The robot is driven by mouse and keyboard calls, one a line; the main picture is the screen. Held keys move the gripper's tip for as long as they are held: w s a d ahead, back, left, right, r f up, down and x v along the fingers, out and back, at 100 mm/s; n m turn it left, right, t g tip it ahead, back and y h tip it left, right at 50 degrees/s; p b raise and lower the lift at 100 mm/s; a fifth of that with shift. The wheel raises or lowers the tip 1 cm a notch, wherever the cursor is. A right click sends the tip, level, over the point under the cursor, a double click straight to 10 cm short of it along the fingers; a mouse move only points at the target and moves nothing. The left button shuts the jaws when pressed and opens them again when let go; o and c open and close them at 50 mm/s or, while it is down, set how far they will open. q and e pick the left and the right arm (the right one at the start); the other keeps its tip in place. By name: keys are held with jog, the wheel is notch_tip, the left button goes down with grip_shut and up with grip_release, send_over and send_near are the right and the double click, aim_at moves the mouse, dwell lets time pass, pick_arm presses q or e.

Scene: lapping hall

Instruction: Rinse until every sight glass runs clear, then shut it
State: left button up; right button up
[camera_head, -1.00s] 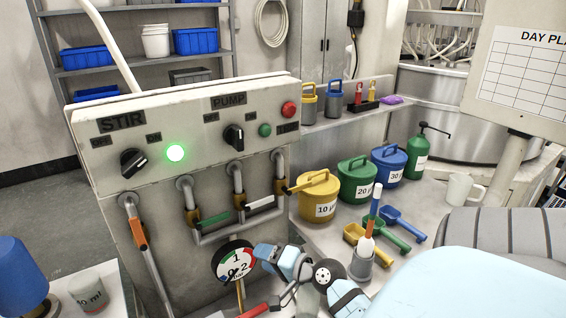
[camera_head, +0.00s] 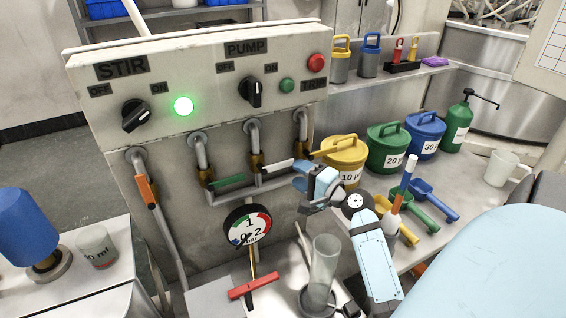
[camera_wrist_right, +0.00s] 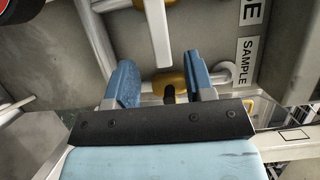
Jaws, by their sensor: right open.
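My right gripper (camera_head: 308,186) is open and empty in front of the pipes, just below the white valve handle (camera_head: 292,165). In the wrist view its blue fingers (camera_wrist_right: 162,84) are apart, with a white bar (camera_wrist_right: 158,30) beyond them. An orange handle (camera_head: 146,191) lies along the left pipe. A green handle (camera_head: 222,182) and a yellow handle (camera_head: 326,152) are nearly level. A clear glass cylinder (camera_head: 324,260) stands below the gripper; its contents are unclear. A red handle (camera_head: 253,288) lies under the pressure gauge (camera_head: 247,226). My left gripper is not in view.
The panel (camera_head: 205,75) has a STIR knob (camera_head: 135,115), a lit green lamp (camera_head: 184,106) and a PUMP knob (camera_head: 251,93). Lidded buckets, such as the green bucket (camera_head: 388,150), and coloured scoops stand close to my right arm. A beaker (camera_head: 96,247) stands at left.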

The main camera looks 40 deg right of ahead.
aim_at(284, 166)
jog(key=w, duration=0.6)
jog(key=shift+w+a, duration=0.15)
jog(key=shift+a, duration=0.1)
jog(key=shift+c, duration=0.2)
grip_shut()
